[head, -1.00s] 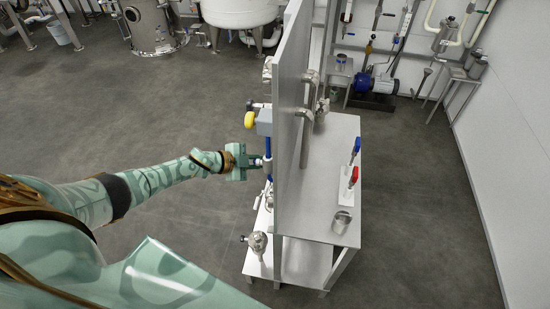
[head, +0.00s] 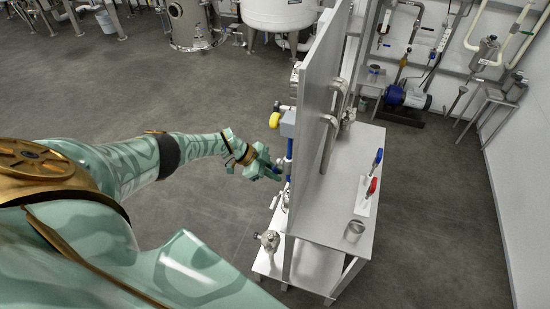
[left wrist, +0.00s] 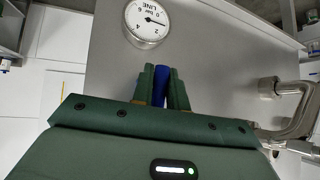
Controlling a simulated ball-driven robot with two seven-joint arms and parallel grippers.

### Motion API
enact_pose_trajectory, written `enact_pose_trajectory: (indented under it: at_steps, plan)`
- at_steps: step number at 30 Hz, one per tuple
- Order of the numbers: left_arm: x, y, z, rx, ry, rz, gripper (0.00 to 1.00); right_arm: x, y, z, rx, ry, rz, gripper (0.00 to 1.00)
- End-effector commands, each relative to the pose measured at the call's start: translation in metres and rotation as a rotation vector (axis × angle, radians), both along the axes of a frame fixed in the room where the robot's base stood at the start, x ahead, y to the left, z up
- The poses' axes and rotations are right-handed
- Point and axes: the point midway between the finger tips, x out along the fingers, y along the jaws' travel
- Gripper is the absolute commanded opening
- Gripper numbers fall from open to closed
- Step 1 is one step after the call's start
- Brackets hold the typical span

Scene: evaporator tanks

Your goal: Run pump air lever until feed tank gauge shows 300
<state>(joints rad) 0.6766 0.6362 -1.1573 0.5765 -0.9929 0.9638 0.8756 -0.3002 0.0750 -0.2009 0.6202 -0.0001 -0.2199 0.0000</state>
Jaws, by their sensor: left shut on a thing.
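My left gripper (head: 278,173) reaches in from the left to the near side of an upright grey panel. In the left wrist view its dark green fingers (left wrist: 162,88) are shut on a blue lever (left wrist: 160,84), whose lower part they hide. A round white gauge (left wrist: 146,21) marked LINE and bar is mounted on the panel just beyond the fingers; its needle points close to the 2. I cannot make out a feed tank gauge. My right gripper is not in view.
A yellow knob (head: 275,120) sits just beyond my gripper. Pipes bend beside the lever (left wrist: 295,105). The floor on the left is clear.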

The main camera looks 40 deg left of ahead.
Motion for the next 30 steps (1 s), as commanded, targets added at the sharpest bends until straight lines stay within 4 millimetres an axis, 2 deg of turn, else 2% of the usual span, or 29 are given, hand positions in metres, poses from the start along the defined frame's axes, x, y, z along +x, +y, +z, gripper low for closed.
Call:
enact_pose_trajectory:
  at_steps: [11,12,14,23,26,30]
  plan:
    - [0.0,-0.003,0.0,-0.005,0.004,-0.002,0.0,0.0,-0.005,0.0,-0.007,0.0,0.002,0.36]
    - [0.0,-0.003,0.0,-0.005,0.004,-0.002,0.23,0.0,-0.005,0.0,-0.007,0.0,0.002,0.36]
    - [0.0,-0.002,0.0,-0.005,0.003,-0.003,0.37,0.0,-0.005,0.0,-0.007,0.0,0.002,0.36]
    - [-0.001,0.0,0.001,-0.002,0.003,-0.001,0.37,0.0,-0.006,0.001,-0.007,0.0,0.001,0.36]
    - [-0.004,0.006,0.009,-0.002,0.003,-0.001,0.37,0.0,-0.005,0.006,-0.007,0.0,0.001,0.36]
    - [-0.016,0.024,0.03,-0.001,0.004,-0.001,0.37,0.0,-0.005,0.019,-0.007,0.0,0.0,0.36]
